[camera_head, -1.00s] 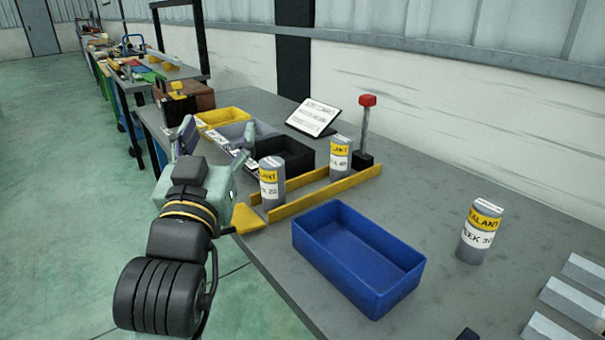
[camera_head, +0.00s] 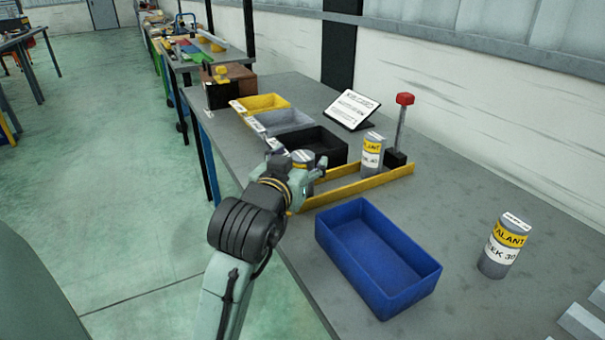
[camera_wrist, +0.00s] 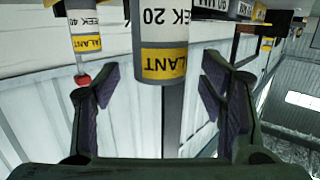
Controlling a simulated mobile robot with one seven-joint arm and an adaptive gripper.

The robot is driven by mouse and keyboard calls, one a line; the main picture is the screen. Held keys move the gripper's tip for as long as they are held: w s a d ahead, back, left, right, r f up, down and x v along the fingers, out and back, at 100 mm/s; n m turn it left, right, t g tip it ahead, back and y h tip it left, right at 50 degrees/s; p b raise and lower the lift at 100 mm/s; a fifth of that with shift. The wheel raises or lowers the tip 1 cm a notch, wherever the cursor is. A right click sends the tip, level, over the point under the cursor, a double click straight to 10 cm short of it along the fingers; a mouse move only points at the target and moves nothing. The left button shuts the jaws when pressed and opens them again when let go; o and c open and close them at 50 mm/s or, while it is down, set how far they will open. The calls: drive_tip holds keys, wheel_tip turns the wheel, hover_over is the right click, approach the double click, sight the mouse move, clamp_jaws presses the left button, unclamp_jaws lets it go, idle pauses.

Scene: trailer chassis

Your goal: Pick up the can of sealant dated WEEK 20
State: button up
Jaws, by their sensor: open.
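The sealant can labelled WEEK 20 (camera_wrist: 163,35) shows upside down in the wrist view, in line with the gap between the fingers of my gripper (camera_wrist: 160,75). My gripper is open, with space between the can and each finger. In the head view my gripper (camera_head: 299,165) is at the left end of the yellow-edged rack (camera_head: 350,189).
A WEEK 30 can (camera_head: 502,248) stands alone at the right. An empty blue bin (camera_head: 375,285) is in front of the rack. Black (camera_head: 335,147), grey and yellow bins, a sign (camera_head: 352,108) and a red-topped post (camera_head: 402,120) stand behind. Bench is clear between blue bin and WEEK 30.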

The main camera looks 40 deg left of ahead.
drive_tip(key=shift+x, duration=1.2)
drive_tip(key=shift+c, duration=0.6)
clamp_jaws()
drive_tip(key=shift+r, duration=0.1)
